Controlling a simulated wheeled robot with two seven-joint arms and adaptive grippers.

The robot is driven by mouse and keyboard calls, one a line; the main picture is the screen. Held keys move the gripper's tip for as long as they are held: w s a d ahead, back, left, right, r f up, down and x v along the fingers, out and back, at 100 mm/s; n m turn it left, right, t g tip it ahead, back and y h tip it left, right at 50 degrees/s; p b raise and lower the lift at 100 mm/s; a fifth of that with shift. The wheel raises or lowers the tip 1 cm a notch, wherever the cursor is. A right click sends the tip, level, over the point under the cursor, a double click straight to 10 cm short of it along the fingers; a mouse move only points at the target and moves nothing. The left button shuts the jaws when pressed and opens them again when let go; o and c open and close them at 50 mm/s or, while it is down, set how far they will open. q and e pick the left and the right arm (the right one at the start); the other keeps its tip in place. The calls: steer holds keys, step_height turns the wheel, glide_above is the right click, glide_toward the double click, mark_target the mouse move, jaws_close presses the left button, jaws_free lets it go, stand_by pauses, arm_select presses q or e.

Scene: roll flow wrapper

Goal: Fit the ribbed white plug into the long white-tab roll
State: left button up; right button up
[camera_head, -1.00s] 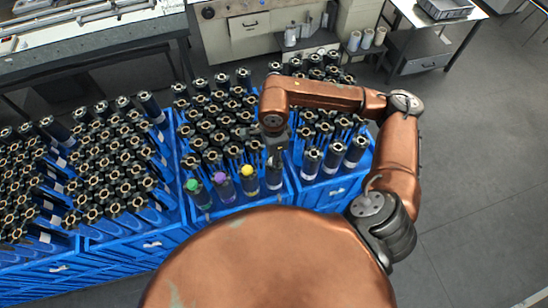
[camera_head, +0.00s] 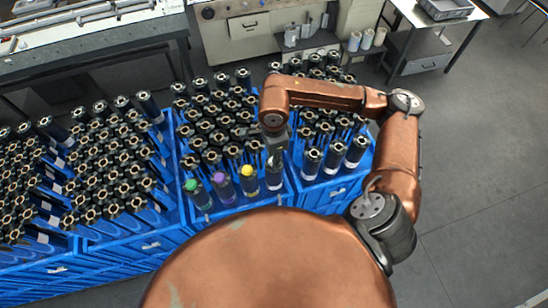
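My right gripper (camera_head: 276,146) points down over the front row of the middle blue crate. It is directly above a dark roll (camera_head: 274,179) with a pale lower end. A small pale spot shows where the gripper meets the roll's top; I cannot tell whether it is the ribbed white plug. The fingers are too small and dark to tell whether they are open or shut. Left of this roll stand rolls with a yellow plug (camera_head: 247,171), a purple plug (camera_head: 219,178) and a green plug (camera_head: 190,185). My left gripper is not in view.
Blue crates (camera_head: 335,194) hold many dark rolls standing close together. Several pale-topped rolls (camera_head: 334,148) with white lower ends stand just right of my gripper. A bench (camera_head: 90,40), a cabinet (camera_head: 248,25) and a metal cart (camera_head: 425,50) stand behind. Grey floor is free at right.

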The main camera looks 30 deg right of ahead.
steer(key=shift+r, duration=0.35)
stand_by(0.3)
steer(key=shift+r, duration=0.35)
steer(key=shift+r, duration=0.1)
steer(key=shift+b, duration=0.35)
stand_by(0.9)
steer(key=shift+f+b, duration=1.2)
steer(key=shift+b, duration=0.1)
stand_by(0.4)
steer(key=o, duration=0.5)
